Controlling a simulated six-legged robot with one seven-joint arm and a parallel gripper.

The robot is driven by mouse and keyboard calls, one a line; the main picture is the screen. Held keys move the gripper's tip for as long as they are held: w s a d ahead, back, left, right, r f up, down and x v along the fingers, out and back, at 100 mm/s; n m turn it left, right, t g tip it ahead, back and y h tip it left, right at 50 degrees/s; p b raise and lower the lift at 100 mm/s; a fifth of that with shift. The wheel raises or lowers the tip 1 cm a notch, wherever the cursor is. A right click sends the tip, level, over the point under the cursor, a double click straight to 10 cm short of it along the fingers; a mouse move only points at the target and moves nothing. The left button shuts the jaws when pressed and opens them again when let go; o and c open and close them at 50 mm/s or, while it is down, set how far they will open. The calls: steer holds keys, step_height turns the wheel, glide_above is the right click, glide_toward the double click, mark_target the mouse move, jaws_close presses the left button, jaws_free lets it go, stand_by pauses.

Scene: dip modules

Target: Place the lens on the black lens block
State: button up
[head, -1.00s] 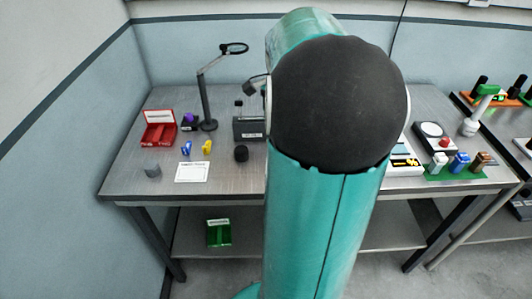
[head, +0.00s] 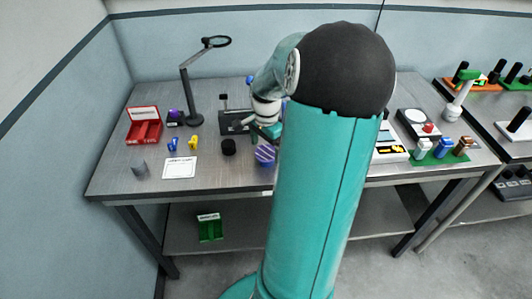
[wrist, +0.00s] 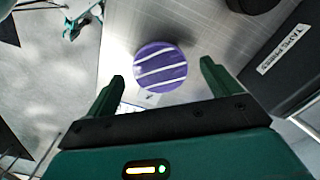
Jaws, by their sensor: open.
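A round purple piece with white stripes (wrist: 160,67) lies on the bench between and beyond my open fingertips in the wrist view. It also shows in the head view (head: 265,154), partly hidden by my arm. I cannot tell for sure whether it is the lens. My gripper (wrist: 162,73) is open and empty; in the head view (head: 270,131) it is above the bench near the striped piece. A black round block (head: 228,146), possibly the lens block, stands just left of the striped piece. Its edge shows at the top right of the wrist view (wrist: 252,3).
A dark labelled box (wrist: 285,50) is close to my right finger. A magnifier lamp (head: 188,95), red tray (head: 143,132), small blue piece (head: 173,144), yellow piece (head: 194,143) and white card (head: 180,168) are to the left. A scale (head: 417,121) is right.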

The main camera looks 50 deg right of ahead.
steer(key=c, duration=1.1)
steer(key=shift+r, duration=0.1)
steer(key=shift+c, duration=0.2)
steer(key=shift+r, duration=0.25)
step_height(320, 180, up, 2)
steer(key=shift+r, duration=0.1)
steer(key=s+a+r, duration=0.9)
steer(key=a+r, duration=0.1)
steer(key=shift+a, duration=0.2)
